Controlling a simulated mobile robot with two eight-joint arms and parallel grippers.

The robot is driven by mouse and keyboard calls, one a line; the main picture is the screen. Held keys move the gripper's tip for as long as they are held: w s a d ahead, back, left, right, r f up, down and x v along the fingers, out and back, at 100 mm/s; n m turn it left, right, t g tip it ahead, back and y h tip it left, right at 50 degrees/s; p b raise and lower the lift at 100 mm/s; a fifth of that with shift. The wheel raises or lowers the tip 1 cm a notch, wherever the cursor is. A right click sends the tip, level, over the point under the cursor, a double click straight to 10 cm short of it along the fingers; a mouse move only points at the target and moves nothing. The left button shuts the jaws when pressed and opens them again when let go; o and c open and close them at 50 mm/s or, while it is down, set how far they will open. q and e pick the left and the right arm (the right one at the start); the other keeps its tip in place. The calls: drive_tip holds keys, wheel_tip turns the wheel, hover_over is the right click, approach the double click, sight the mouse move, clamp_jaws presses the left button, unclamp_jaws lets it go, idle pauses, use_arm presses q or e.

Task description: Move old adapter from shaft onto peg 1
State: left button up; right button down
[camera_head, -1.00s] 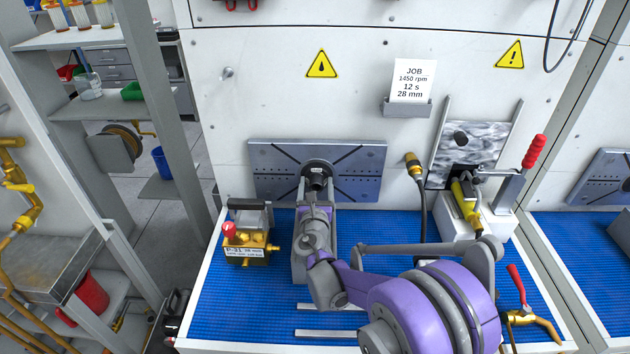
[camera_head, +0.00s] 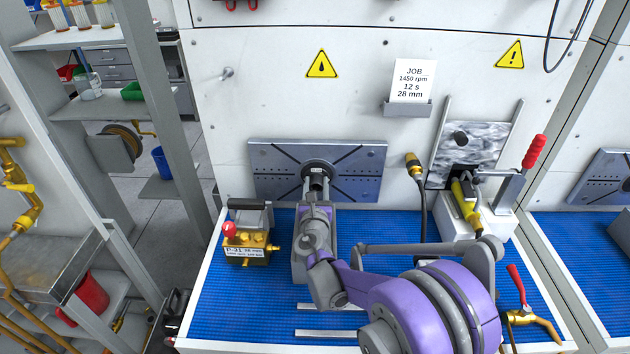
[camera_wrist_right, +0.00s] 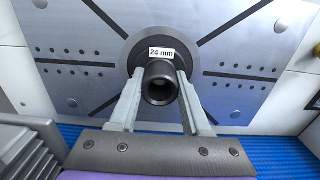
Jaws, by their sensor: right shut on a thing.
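The old adapter (camera_wrist_right: 161,84) is a dark hollow cylinder with a white "24 mm" label above it in the right wrist view. It sits at the round hub in the middle of the grey slotted plate (camera_head: 270,183); the shaft itself is hidden. My right gripper (camera_wrist_right: 160,80) is shut on the adapter, one finger on each side. In the head view my right gripper (camera_head: 316,182) reaches the hub from the front and partly covers the adapter. My left gripper is not in view. A short metal peg (camera_head: 227,73) sticks out of the wall at upper left, with no readable number.
A brass block with a red knob (camera_head: 249,245) stands left of my right gripper on the blue mat (camera_head: 212,295). A yellow-tipped hose (camera_head: 414,166) and a red-handled clamp (camera_head: 533,152) stand to the right. The wall above the plate is mostly clear.

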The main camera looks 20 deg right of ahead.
drive_tip(key=shift+s+a, duration=0.1)
drive_tip(key=shift+s, duration=0.05)
drive_tip(key=shift+v, duration=1.15)
drive_tip(key=shift+s+a, duration=0.1)
drive_tip(key=shift+s, duration=0.1)
drive_tip(key=shift+b+v, duration=0.5)
drive_tip(key=shift+v, duration=1.95)
drive_tip(key=shift+f, duration=0.1)
